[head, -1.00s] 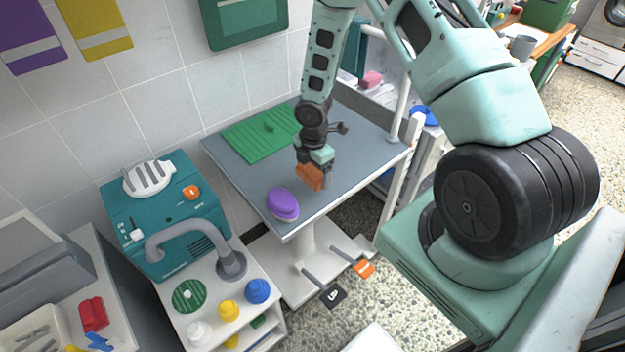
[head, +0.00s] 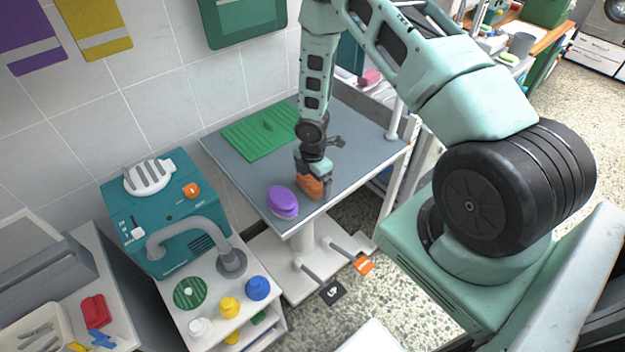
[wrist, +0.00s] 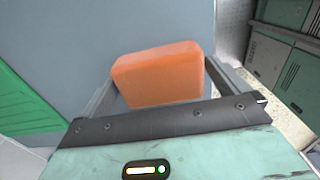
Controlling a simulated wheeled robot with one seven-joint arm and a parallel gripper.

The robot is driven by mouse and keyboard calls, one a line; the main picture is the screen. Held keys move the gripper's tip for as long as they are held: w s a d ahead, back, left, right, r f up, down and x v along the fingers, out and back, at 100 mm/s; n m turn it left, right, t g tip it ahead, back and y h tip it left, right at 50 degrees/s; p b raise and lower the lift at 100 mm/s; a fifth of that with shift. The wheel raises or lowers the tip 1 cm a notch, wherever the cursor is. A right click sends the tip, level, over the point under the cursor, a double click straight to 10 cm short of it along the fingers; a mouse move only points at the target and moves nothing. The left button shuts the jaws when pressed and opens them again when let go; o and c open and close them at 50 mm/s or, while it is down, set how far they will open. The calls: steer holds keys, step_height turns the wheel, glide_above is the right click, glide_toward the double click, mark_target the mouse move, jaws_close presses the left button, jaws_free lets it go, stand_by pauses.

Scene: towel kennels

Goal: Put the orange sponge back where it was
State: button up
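The orange sponge (head: 309,187) is between the fingers of my gripper (head: 314,184), over the front part of the grey table near its front edge. In the wrist view the sponge (wrist: 160,76) fills the space between the two grey fingers, which lie against its sides. Whether the sponge touches the tabletop (head: 355,150) is hard to tell. A purple oval sponge or brush (head: 283,202) lies just left of it on the table.
A green mat (head: 262,130) lies at the table's back left. A teal machine (head: 165,215) with a grey hose stands to the left. Yellow (head: 229,308) and blue (head: 257,288) bottles stand on a low cart. The table's right part is clear.

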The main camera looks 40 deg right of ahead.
mark_target(312, 179)
steer(key=shift+r, duration=0.1)
step_height(312, 179, up, 12)
steer(key=b, duration=0.2)
steer(key=s+a+r+m, duration=0.2)
steer(key=a+r, duration=0.4)
steer(key=a, duration=0.1)
steer(key=s+a+r+m, duration=0.4)
steer(key=s+a+r, duration=0.3)
steer(key=s, duration=0.4)
steer(key=s+a+r+m, duration=0.4)
steer(key=s+a+r, duration=0.3)
steer(key=s+a, duration=0.3)
steer(key=shift+s+a+r+m+y, duration=0.3)
steer(key=shift+s+r+m, duration=0.1)
steer(key=shift+s, duration=0.25)
